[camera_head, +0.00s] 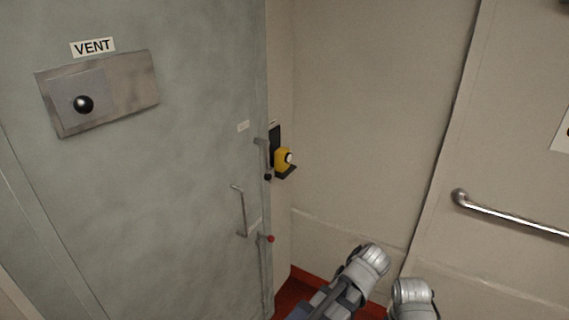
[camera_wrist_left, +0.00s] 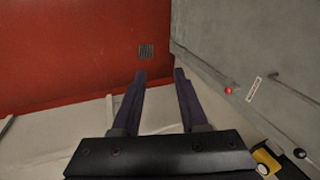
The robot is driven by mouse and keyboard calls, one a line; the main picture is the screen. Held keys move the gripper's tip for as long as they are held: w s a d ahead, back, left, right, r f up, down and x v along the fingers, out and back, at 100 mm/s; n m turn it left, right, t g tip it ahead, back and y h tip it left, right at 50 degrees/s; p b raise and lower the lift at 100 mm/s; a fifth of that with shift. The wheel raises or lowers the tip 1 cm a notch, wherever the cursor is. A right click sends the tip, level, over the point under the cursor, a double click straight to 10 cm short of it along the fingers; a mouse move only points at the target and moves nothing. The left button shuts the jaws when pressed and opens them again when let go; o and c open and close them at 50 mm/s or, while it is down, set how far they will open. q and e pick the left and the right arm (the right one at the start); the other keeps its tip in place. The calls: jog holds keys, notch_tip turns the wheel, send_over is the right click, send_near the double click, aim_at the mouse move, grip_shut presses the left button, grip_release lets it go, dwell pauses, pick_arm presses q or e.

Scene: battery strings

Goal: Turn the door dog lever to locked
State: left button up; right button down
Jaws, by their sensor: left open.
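The grey-green door (camera_head: 170,190) fills the left of the head view. On its right edge a short grey lever (camera_head: 262,148) hangs down, with a black ball knob (camera_head: 268,177) near its lower end. A red ball (camera_head: 270,238) sits lower on the same edge. The wrist view shows the red ball (camera_wrist_left: 228,91) and a black ball knob (camera_wrist_left: 299,153) to the right of my left gripper (camera_wrist_left: 160,76). That gripper is open and empty, apart from both balls. I cannot tell for certain which fitting is the door dog lever.
A VENT plate (camera_head: 130,88) with a black knob (camera_head: 83,104) and a vertical pull handle (camera_head: 243,210) are on the door. A yellow device (camera_head: 282,160) sits on a wall bracket beside it. A metal rail (camera_head: 510,217) runs along the right wall. The floor (camera_wrist_left: 70,50) is red.

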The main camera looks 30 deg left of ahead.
pick_arm(q)
jog(key=w+a+r+n+t+y, duration=0.1)
jog(key=w+a+n+y, duration=0.15)
jog(key=w+a, duration=0.45)
jog(key=n+t+y+b, duration=0.3)
jog(key=n+y, duration=0.8)
jog(key=n, duration=0.1)
send_near(268, 173)
notch_tip(268, 173, up, 5)
jog(key=w+a, duration=0.1)
jog(key=a, duration=0.2)
jog(key=shift+x, duration=3.65)
jog(key=shift+w+f, duration=0.1)
jog(key=shift+f, duration=0.1)
grip_shut()
